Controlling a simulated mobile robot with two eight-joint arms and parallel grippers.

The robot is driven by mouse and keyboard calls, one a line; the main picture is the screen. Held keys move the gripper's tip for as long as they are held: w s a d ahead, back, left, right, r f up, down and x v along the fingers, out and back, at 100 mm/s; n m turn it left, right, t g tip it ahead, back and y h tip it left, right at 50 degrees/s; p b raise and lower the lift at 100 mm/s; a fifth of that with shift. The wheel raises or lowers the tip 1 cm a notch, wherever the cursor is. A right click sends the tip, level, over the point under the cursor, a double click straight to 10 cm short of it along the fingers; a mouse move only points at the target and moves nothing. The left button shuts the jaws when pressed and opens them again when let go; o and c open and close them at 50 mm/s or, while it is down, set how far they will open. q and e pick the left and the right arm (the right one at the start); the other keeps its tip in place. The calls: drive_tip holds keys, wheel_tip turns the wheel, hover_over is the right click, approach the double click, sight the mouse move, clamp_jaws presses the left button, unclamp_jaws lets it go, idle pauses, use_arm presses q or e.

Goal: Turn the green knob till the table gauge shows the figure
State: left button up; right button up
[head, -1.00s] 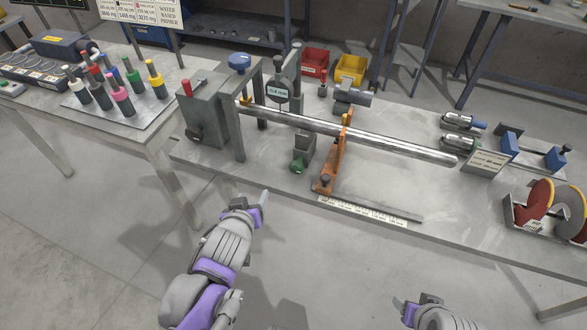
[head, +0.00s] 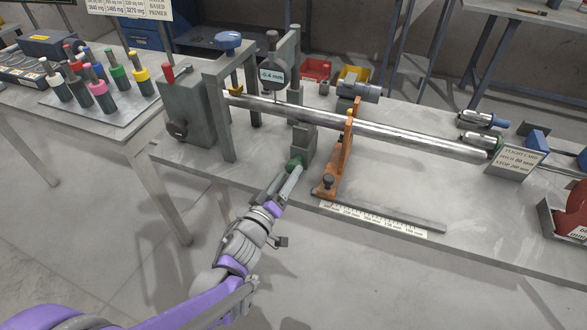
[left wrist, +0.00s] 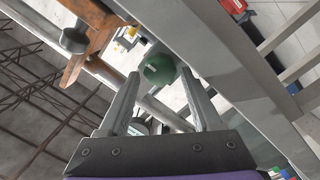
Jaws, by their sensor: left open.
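The green knob (head: 294,164) is on the front of a grey block below the long steel rod. It also shows in the left wrist view (left wrist: 158,68). My left gripper (head: 288,182) is open at the knob. In the left wrist view its fingertips stand on either side of the knob; whether they touch it cannot be told. The round gauge (head: 272,75) stands upright behind the rod; its small display seems to read -0.4 mm. My right gripper is out of view.
An orange bracket (head: 340,165) stands close right of the knob, with a ruler strip (head: 375,218) on the table's front edge. A grey upright frame (head: 220,110) is to the left. A printed card (head: 516,165) stands at right.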

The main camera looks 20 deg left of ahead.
sight(293, 168)
use_arm(q)
drive_tip(key=shift+w+d, duration=0.15)
drive_tip(key=shift+w, duration=0.8)
drive_tip(key=shift+w+d, duration=0.1)
drive_tip(key=shift+w, duration=0.8)
clamp_jaws()
drive_tip(key=shift+m, duration=0.3)
